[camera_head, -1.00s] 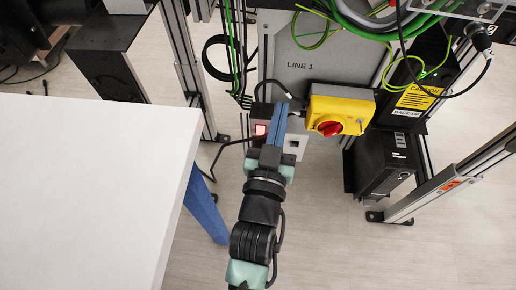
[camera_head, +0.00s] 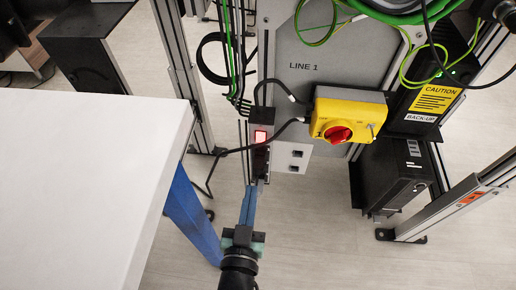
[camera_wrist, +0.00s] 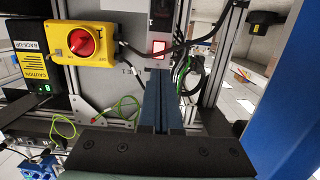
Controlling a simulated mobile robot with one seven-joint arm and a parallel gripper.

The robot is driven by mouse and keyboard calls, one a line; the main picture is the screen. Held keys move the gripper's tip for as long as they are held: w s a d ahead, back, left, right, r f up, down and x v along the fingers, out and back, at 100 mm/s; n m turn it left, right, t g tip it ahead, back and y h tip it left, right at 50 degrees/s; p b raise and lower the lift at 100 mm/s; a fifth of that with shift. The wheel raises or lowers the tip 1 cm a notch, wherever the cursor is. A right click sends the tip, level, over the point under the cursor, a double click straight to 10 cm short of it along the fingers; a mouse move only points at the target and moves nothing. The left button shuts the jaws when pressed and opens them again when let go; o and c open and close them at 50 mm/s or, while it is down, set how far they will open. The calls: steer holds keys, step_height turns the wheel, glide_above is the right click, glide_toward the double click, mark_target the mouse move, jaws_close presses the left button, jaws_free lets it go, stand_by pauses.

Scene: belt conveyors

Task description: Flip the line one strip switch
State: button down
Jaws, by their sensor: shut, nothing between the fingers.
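The line one strip switch (camera_head: 260,136) is a small lit red rocker near the top of a dark vertical power strip (camera_head: 261,162), below and left of the "LINE 1" lettering. In the wrist view the lit switch (camera_wrist: 158,47) shows just beyond the fingertips. My gripper (camera_head: 256,188) has its blue fingers pressed together, with nothing between them. In the head view its tips are at the lower end of the strip, below the switch. In the wrist view the gripper (camera_wrist: 162,72) points toward the switch; I cannot tell whether it touches the strip.
A yellow box with a red rotary knob (camera_head: 338,133) is right of the strip. Black cables cross near the strip. A white table (camera_head: 90,180) with a blue leg (camera_head: 192,215) stands left. A black backup unit (camera_head: 392,178) stands right.

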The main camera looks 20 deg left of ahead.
mark_target(260, 141)
steer(key=b+x, duration=0.5)
steer(key=x, duration=0.7)
steer(key=shift+w+f, duration=0.15)
steer(key=shift+f, duration=0.05)
steer(key=shift+w+a, duration=0.25)
steer(key=shift+w, duration=0.4)
steer(key=shift+b, duration=0.3)
steer(key=shift+w+f+b, duration=0.15)
steer(key=shift+f+b, duration=0.15)
steer(key=shift+b, duration=0.6)
steer(key=shift+r+t, duration=0.25)
steer(key=shift+t, duration=0.05)
steer(key=shift+r, duration=0.1)
